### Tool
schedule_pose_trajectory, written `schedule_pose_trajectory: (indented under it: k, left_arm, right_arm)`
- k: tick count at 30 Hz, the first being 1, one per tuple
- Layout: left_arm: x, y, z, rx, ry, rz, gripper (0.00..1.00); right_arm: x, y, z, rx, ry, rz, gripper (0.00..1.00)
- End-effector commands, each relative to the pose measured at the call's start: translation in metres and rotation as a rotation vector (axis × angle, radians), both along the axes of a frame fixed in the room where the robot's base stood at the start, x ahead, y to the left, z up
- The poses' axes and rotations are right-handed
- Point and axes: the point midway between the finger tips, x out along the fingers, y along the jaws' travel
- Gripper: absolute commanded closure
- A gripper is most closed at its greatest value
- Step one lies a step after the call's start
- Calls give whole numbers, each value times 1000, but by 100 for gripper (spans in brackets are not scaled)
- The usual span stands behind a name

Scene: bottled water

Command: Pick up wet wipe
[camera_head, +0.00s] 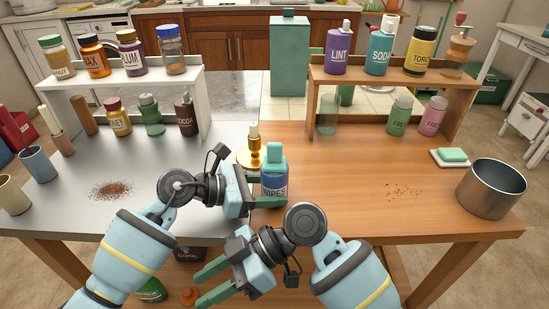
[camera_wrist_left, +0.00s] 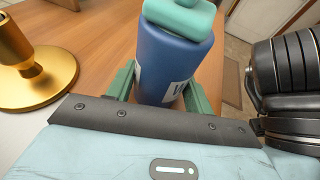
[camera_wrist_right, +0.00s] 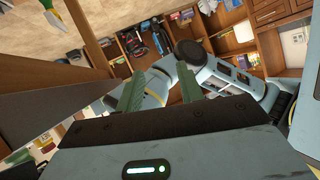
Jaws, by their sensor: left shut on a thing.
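The wet wipe container is a blue bottle (camera_head: 275,184) with a teal cap and a white label reading "WIPES". It stands upright at the middle of the table, near the front edge of the wooden half. My left gripper (camera_head: 268,189) is shut on it, one finger on each side. In the left wrist view the blue bottle (camera_wrist_left: 172,60) sits between the two green fingers (camera_wrist_left: 160,92). Whether its base touches the table is hidden. My right gripper (camera_head: 212,282) is open and empty, low in front of the table edge; its fingers (camera_wrist_right: 161,92) are spread in the right wrist view.
A gold candle holder (camera_head: 252,155) stands just behind the bottle. A steel pot (camera_head: 491,188) and a green sponge on a dish (camera_head: 452,156) are at the right. Shelves (camera_head: 120,80) with several bottles line the back. Brown powder (camera_head: 111,190) lies at the left.

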Motion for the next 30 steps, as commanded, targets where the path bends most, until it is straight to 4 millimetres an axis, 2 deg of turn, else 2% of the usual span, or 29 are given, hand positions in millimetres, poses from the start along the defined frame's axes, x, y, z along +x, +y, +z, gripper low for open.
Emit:
schedule_pose_trajectory:
  k: [2, 5, 9, 15, 18, 22, 30]
  left_arm:
    - [0, 0, -1, 1, 1, 0, 68]
    - [0, 0, -1, 1, 1, 0, 68]
    - [0, 0, -1, 1, 1, 0, 68]
    - [0, 0, -1, 1, 1, 0, 68]
    - [0, 0, -1, 1, 1, -1, 68]
    - [0, 0, -1, 1, 1, -1, 68]
    - [0, 0, -1, 2, 2, 0, 68]
  right_arm:
    - [5, -2, 24, 10, -60, 92, 63]
    - [23, -23, 51, 29, -164, 184, 63]
    - [75, -86, 82, 56, -369, 226, 63]
    - [138, -179, 125, 50, -606, 221, 63]
    - [157, -206, 148, 9, -656, 210, 63]
    - [169, -208, 171, -85, -622, 183, 63]
    - [184, -172, 212, -402, -442, 27, 63]
